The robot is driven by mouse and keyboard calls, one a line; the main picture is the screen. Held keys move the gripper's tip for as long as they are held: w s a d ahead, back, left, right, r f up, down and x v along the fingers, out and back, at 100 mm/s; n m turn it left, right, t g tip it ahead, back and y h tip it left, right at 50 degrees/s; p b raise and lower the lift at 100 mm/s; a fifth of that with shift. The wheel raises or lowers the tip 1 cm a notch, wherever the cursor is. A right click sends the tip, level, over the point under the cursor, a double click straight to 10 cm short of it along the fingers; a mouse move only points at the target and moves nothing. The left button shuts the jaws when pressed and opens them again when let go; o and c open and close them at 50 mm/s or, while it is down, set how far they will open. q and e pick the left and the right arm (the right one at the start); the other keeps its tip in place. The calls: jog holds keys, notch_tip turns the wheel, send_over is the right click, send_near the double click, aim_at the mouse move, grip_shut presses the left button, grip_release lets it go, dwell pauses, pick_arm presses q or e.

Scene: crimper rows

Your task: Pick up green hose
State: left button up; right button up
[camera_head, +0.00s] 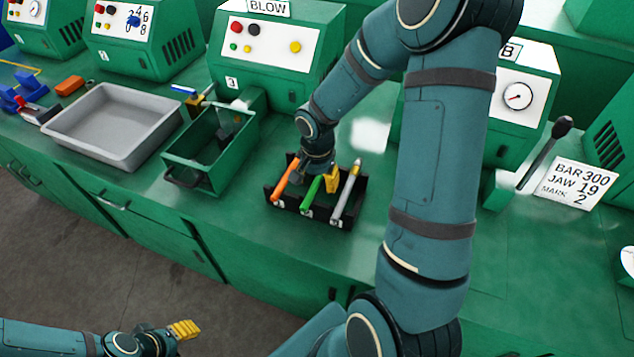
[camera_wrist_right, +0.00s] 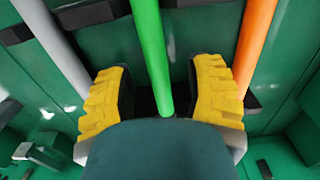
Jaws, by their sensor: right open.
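The green hose (camera_head: 311,194) lies in a small black rack (camera_head: 343,221) on the green bench, between an orange hose (camera_head: 286,178) and a grey hose (camera_head: 346,190). My right gripper (camera_head: 325,180) is over the rack. In the right wrist view, the green hose (camera_wrist_right: 152,50) runs between the open yellow fingers of my right gripper (camera_wrist_right: 160,92), with a gap on each side. The grey hose (camera_wrist_right: 55,45) is outside the left finger, the orange hose (camera_wrist_right: 252,45) beside the right finger. My left gripper (camera_head: 184,330) is low at the left, away from the bench; its opening is unclear.
A green open box (camera_head: 205,175) and a grey tray (camera_head: 75,150) stand left of the rack. A machine marked BLOW (camera_head: 268,60) is behind. Bench in front of the rack is clear.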

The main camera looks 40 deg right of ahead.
jog(key=shift+r, duration=0.1)
grip_shut()
